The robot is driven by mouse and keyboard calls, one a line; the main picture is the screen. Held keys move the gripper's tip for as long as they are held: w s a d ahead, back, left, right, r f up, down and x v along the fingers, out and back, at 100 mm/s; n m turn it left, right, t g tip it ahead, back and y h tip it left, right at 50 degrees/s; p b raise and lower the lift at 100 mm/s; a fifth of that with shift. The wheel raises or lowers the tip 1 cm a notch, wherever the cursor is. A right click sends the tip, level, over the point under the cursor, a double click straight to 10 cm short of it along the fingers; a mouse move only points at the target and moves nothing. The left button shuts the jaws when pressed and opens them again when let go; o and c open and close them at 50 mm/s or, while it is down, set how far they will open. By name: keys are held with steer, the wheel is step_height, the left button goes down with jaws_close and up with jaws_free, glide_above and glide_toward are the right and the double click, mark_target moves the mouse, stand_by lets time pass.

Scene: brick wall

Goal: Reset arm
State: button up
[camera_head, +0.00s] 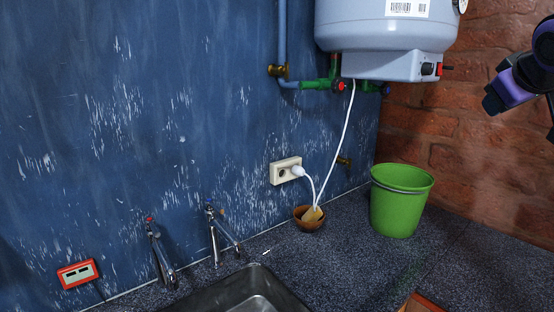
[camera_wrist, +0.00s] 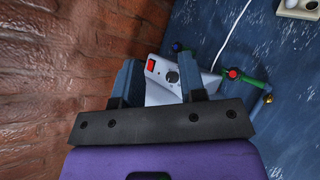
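My gripper (camera_wrist: 157,76) shows in the wrist view with its two blue-grey fingers apart and nothing between them. Behind the gap is the underside of the water heater (camera_wrist: 170,78), with its red switch and dark knob. In the head view part of my purple and black arm is at the upper right edge, in front of the brick wall and right of the water heater (camera_head: 388,25). The rest of my arm is outside that view.
A green bucket (camera_head: 401,202) and a wooden bowl (camera_head: 309,225) stand on the dark counter (camera_head: 350,262). A white cord runs from the heater to near the wall socket (camera_head: 283,171). Two taps stand behind the sink (camera_head: 215,292). A red-framed socket (camera_head: 77,273) is at lower left.

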steer(key=s+a+f+g+y, duration=0.1)
steer(key=s+a+f+g, duration=0.1)
steer(key=s, duration=0.4)
steer(key=s+a+f+m+g+y, duration=0.1)
steer(key=s+a+f+g, duration=0.1)
steer(key=s+a+f, duration=0.3)
steer(key=s+a+f+m+g+y, duration=0.1)
steer(key=s+a+f, duration=0.3)
steer(key=s, duration=0.5)
steer(key=shift+a+f+g+y, duration=0.25)
steer(key=shift+f+g+y, duration=0.2)
steer(key=shift+f, duration=0.45)
steer(key=shift+w, duration=0.1)
